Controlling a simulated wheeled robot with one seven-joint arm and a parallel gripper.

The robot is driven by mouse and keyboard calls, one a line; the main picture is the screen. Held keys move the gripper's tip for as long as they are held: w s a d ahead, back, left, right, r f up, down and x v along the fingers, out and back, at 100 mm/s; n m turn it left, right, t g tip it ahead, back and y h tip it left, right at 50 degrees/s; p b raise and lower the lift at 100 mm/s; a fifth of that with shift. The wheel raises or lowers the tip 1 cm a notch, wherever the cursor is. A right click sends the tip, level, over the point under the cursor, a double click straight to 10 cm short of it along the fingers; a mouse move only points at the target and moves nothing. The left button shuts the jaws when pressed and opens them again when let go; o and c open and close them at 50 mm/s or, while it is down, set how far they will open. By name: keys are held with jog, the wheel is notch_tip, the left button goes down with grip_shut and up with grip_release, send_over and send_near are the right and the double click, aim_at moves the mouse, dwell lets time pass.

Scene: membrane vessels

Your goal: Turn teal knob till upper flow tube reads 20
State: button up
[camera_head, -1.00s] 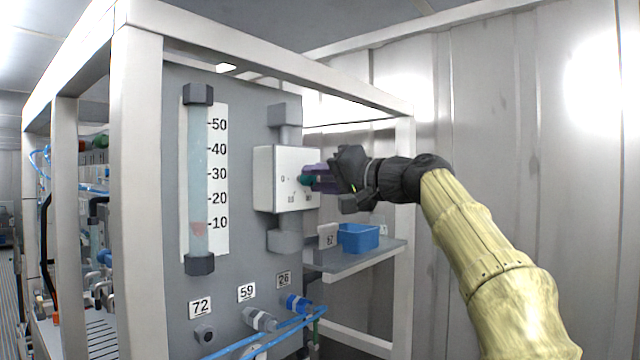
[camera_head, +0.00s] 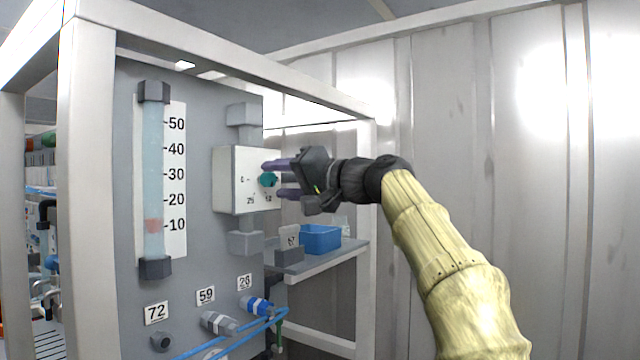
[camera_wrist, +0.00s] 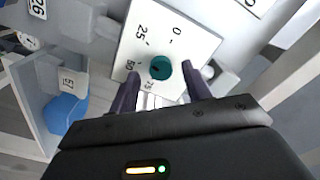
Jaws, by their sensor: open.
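The teal knob (camera_head: 267,179) sits on the front of a white box with a dial scale on the grey panel. In the wrist view the knob (camera_wrist: 161,69) shows between and just beyond my fingertips, with dial marks 0, 25, 50 and 75 around it. My gripper (camera_head: 277,180) is open, with one purple finger on each side of the knob and a gap to it; the wrist view shows the fingers too (camera_wrist: 160,80). The flow tube (camera_head: 153,180) stands left of the box; its reddish float (camera_head: 153,226) is level with about the 10 mark.
A blue bin (camera_head: 320,239) stands on a shelf below and right of the knob. Valve fittings (camera_head: 219,323) with blue hoses and tags 72, 59 and 26 lie below. A white frame post (camera_head: 88,180) stands at the left.

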jog(key=b+v, duration=0.5)
jog(key=v, duration=1.1)
jog(key=shift+s+d+b, duration=0.25)
jog(key=shift+d+b, duration=0.05)
jog(key=shift+b, duration=0.05)
jog(key=shift+f, duration=0.1)
